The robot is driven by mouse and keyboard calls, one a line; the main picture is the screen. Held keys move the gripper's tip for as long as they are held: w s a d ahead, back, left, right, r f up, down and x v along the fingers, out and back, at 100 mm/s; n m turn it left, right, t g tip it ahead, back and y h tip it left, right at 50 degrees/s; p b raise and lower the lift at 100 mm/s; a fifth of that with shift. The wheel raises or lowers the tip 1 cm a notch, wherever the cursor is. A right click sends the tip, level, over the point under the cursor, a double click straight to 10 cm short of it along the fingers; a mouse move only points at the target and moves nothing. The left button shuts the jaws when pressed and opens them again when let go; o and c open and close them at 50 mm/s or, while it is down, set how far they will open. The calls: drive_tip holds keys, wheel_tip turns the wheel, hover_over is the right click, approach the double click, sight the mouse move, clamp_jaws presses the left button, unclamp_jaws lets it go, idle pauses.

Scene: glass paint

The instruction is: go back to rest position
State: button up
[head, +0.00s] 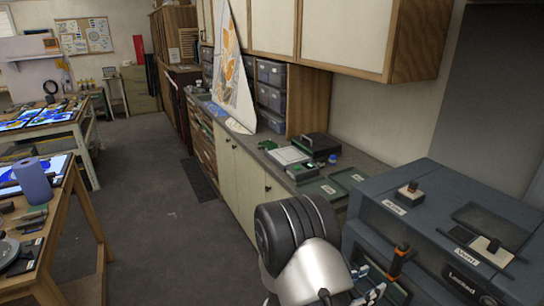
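My gripper (371,292) shows only in part at the bottom of the head view, beyond the rounded silver and black joint of my arm. It is close to the left side of a blue-grey cabinet-like unit, near an orange-and-black handled tool (400,260). I cannot tell whether the gripper touches the tool or holds anything, and its fingertips are not clear.
The blue-grey unit (440,190) with labelled lids and small blocks stands close on the right. Behind it a counter (349,154) carries green trays and a dark case (314,145). A wooden table (66,212) with a blue roll (33,180) stands left. The grey floor (160,225) between is clear.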

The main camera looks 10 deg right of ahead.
drive_tip(key=s+d+r+m+g+y+b, duration=0.1)
drive_tip(key=s+r+m+g+y, duration=0.25)
drive_tip(key=s+m, duration=0.4)
drive_tip(key=s+r+m+g+y+b, duration=0.2)
drive_tip(key=s+r+m+g, duration=0.35)
drive_tip(key=s, duration=0.25)
drive_tip(key=s+a+r+m+t+y+b, duration=0.1)
drive_tip(key=s+a+m+t+y, duration=0.2)
drive_tip(key=a, duration=0.5)
drive_tip(key=s+a+r+m+t+y+b, duration=0.1)
drive_tip(key=s+a+m+t+y, duration=0.2)
drive_tip(key=a+y, duration=0.5)
drive_tip(key=m+t, duration=0.1)
drive_tip(key=m, duration=0.1)
drive_tip(key=shift+m+t+b, duration=0.3)
drive_tip(key=shift+m+b, duration=0.05)
drive_tip(key=shift+m, duration=0.05)
drive_tip(key=shift+s, duration=0.1)
